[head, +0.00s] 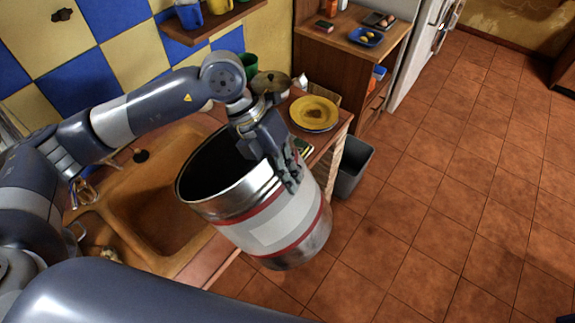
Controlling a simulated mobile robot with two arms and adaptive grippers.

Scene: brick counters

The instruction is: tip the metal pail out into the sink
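The metal pail (268,222) is a silver bucket with a white band and red stripes. It is tilted, with its dark open mouth facing up and left, towards the sink. My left gripper (285,170) is at the pail's upper right rim, its fingers closed over the rim and wall. The pail hangs at the front edge of the counter, partly in front of the sink. The sink (135,200) is a brown basin to the left, partly hidden by my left arm and the pail. The pail's inside is too dark to make out. My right gripper is not in view.
A yellow plate (314,112) lies on the counter behind the pail. A grey bin (352,168) stands on the floor to the right. A wooden shelf unit (345,60) stands at the back. The tiled floor (440,180) at right is clear.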

